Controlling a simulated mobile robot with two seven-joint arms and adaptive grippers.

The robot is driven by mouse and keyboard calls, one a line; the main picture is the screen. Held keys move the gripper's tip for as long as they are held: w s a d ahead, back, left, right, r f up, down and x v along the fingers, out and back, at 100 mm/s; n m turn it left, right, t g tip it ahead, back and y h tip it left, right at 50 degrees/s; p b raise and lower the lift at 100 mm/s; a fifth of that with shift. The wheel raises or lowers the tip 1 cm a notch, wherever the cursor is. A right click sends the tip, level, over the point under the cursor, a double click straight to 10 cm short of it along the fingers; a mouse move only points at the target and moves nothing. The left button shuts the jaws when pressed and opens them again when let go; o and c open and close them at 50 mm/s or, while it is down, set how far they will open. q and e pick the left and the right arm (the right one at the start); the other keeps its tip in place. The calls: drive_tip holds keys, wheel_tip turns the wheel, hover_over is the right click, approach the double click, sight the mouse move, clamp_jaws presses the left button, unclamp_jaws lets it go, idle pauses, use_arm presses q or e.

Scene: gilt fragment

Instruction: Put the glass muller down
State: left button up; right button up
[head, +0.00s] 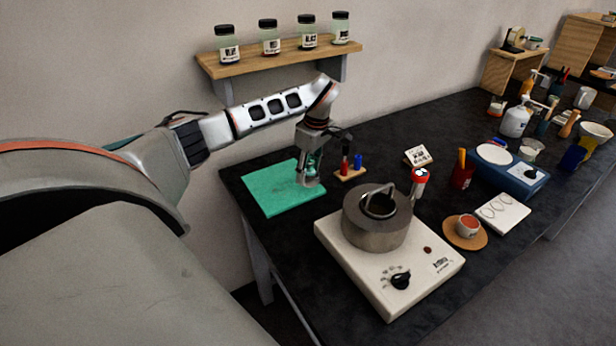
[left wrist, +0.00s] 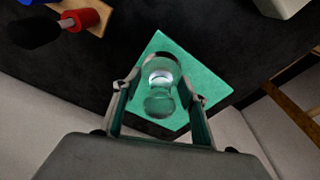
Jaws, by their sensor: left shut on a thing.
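The glass muller (left wrist: 160,82) is clear and rounded, and shows between the fingers in the left wrist view. In the head view it is a small greenish glass shape (head: 312,163), partly hidden by the fingers. My left gripper (head: 311,182) is shut on it, pointing down at the right edge of the green mat (head: 270,192). The mat also lies behind the muller in the left wrist view (left wrist: 205,75). I cannot tell whether the muller touches the surface. My right gripper is not in view.
A small wooden stand with red and blue handled tools (head: 350,168) is close on the right of the gripper. A hot plate (head: 385,268) with a metal pot (head: 375,229) stands in front. A shelf (head: 275,60) with jars hangs above. The mat's left part is clear.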

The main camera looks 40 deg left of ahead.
sight(311, 157)
use_arm(q)
drive_tip(key=shift+f, duration=1.1)
drive_tip(key=o, duration=1.1)
drive_tip(key=shift+f, duration=0.15)
drive_tip(key=shift+c, duration=0.2)
drive_tip(key=r, duration=0.4)
drive_tip(key=d+r, duration=0.1)
drive_tip(key=r, duration=0.7)
drive_tip(key=shift+w+d+r, duration=0.1)
drive_tip(key=shift+d, duration=0.3)
